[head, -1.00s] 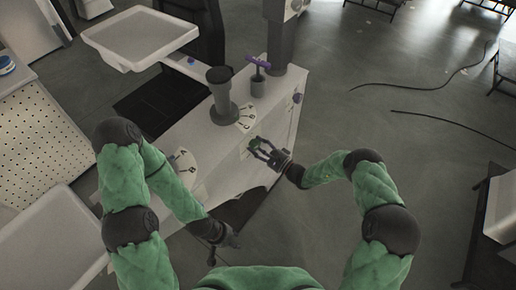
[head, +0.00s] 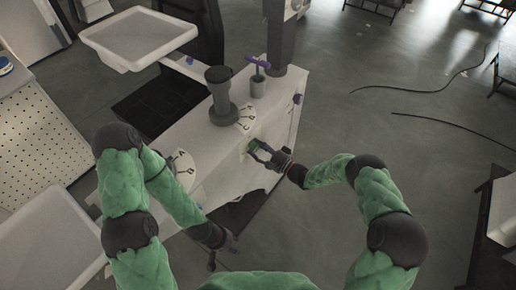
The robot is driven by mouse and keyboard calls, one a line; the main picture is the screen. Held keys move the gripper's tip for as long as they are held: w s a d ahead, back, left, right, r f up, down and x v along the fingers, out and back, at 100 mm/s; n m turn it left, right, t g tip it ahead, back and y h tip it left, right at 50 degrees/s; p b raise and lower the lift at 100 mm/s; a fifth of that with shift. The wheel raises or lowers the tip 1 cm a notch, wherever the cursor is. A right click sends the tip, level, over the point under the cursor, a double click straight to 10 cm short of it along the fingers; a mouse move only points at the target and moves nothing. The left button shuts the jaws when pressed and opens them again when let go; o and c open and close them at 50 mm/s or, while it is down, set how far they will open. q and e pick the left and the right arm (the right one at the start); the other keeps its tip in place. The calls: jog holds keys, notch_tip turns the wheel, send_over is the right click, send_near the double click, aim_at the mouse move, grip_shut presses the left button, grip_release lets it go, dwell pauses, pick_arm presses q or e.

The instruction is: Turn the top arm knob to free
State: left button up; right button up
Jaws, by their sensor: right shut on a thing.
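My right gripper (head: 257,149) is at the front right part of the white unit's top. Its fingers are closed around a small greenish knob (head: 254,146) beside a pale label. The fingers cover much of the knob, so its pointer and setting cannot be read. Which arm the knob belongs to cannot be told. My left gripper (head: 225,255) hangs low in front of the unit, its fingers spread and empty.
The white unit (head: 215,165) also carries a dark upright column (head: 219,92), a purple T-handle (head: 258,62) and lettered dial plates (head: 245,118). A white tray (head: 135,35) stands at the back left. Cables lie on the open floor at right.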

jog(key=shift+a+r, duration=0.1)
jog(key=o, duration=1.1)
jog(key=shift+o, duration=0.2)
jog(key=shift+s+d, duration=0.3)
jog(key=shift+d, duration=0.2)
jog(key=v, duration=1.1)
jog(key=shift+a, duration=0.1)
